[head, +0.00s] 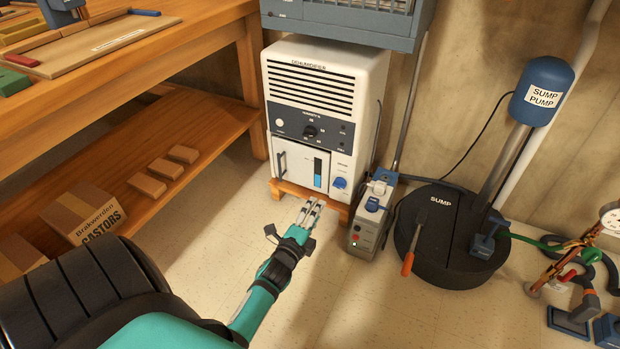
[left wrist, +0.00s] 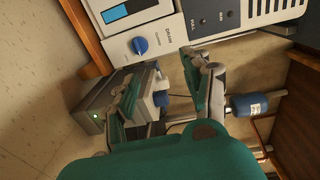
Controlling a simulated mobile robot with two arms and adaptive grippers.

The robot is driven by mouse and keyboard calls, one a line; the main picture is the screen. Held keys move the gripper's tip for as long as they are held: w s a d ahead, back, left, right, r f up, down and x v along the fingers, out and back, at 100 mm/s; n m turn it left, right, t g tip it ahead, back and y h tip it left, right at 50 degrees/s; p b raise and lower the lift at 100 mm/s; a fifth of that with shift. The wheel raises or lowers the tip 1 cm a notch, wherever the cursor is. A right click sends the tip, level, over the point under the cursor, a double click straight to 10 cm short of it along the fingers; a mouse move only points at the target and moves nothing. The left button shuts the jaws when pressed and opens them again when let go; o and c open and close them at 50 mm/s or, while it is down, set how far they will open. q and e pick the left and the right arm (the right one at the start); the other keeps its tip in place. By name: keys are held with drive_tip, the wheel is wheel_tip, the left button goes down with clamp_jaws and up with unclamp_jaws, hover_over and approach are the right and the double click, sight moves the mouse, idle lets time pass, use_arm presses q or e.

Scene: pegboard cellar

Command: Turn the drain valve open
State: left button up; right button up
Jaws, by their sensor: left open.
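The drain valve is a blue knob (head: 340,183) at the lower right of the white dehumidifier's front (head: 312,150). In the left wrist view the blue knob (left wrist: 140,45) shows beside a DRAIN label, just beyond the fingertips. My left gripper (head: 315,206) is open and empty, low in front of the dehumidifier and apart from the knob. Its two fingers (left wrist: 160,70) also show in the left wrist view, spread with a gap between them. My right gripper is in neither view.
A small grey box (head: 368,233) with a blue top part stands right of the dehumidifier. The black sump lid (head: 446,270) and sump pump (head: 541,90) are further right. A wooden workbench (head: 190,60) with a lower shelf stands left. Floor in front is clear.

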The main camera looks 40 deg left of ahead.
use_arm(q)
drive_tip(key=shift+p+v, duration=0.35)
drive_tip(key=shift+v, duration=0.9)
drive_tip(key=shift+f, duration=0.1)
